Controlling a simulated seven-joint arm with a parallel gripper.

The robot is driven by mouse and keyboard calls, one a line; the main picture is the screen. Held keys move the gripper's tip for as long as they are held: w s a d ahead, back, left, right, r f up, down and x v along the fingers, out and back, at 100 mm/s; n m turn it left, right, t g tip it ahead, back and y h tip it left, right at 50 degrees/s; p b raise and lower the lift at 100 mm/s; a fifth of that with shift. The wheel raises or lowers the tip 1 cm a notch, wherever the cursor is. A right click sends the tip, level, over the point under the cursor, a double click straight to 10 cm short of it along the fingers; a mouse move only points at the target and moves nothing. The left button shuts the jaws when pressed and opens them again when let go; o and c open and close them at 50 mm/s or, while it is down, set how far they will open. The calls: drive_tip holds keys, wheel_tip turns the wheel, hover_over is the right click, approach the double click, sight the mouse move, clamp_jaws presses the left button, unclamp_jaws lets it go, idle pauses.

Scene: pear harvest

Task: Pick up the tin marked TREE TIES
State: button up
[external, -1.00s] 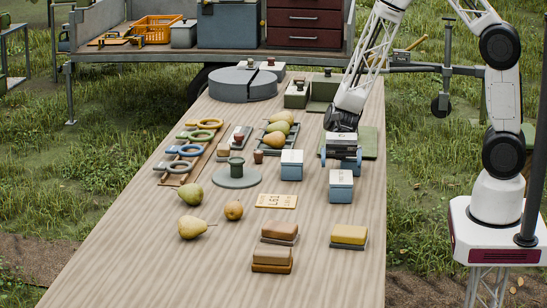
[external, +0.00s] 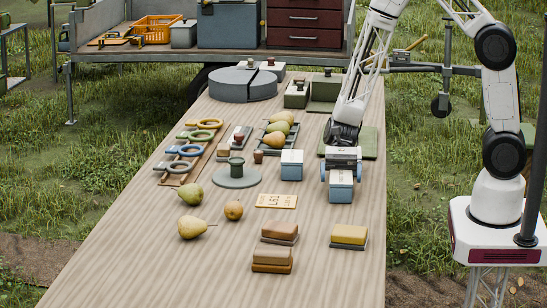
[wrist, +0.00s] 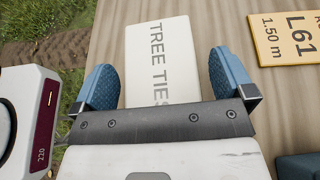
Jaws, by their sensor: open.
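The tin marked TREE TIES (wrist: 163,60) has a white lid with dark lettering in the wrist view. In the external view its blue body (external: 341,191) stands on the table's right side. My gripper (external: 341,176) is open over this tin. In the wrist view my gripper's (wrist: 165,78) two blue fingers stand on either side of the lid, with gaps between. My gripper hides part of the lid.
A similar white-lidded blue tin (external: 291,166) stands just left of my gripper. A yellow L61 label (external: 276,201) lies left of the tin. A yellow-topped block (external: 349,235) lies in front, with bare table between. A green mat (external: 368,146) lies behind.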

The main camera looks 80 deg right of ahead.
sight(341, 174)
drive_tip(key=c, duration=1.1)
drive_tip(key=shift+r, duration=0.1)
drive_tip(key=shift+r, duration=1.45)
drive_tip(key=shift+s+r, duration=0.2)
drive_tip(key=shift+r, duration=0.15)
drive_tip(key=s, duration=0.5)
drive_tip(key=s+d+r, duration=0.1)
drive_tip(key=s, duration=0.4)
drive_tip(key=s+d, duration=0.1)
drive_tip(key=s, duration=0.4)
drive_tip(key=shift+s+d+r, duration=0.15)
drive_tip(key=shift+s+d, duration=0.05)
